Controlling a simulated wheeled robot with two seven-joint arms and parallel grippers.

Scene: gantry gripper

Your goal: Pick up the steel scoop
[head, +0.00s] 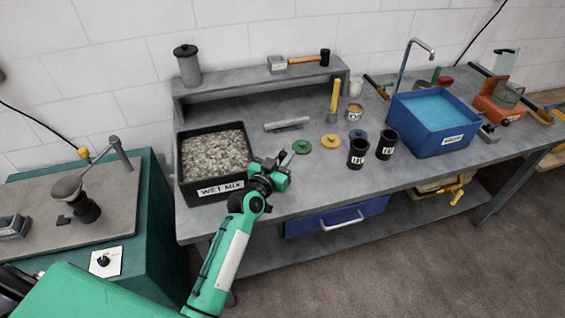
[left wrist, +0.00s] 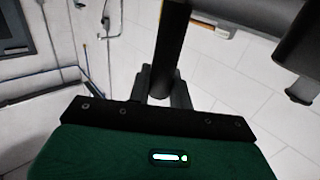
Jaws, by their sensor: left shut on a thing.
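My left gripper (head: 272,172) is over the front of the bench, beside the right front corner of the black tray. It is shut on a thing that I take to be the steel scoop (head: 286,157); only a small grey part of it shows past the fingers. In the left wrist view a dark bar (left wrist: 168,50) runs down between the fingers (left wrist: 162,92). The scoop's bowl cannot be made out clearly. My right gripper is not in view.
The black tray (head: 221,192) labelled WET MIX holds grey gravel. Right of my gripper are a green disc (head: 302,147), a yellow disc (head: 331,142) and two black labelled cups (head: 357,154). A grey long piece (head: 287,124) lies behind. A blue water tub (head: 435,137) stands farther right.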

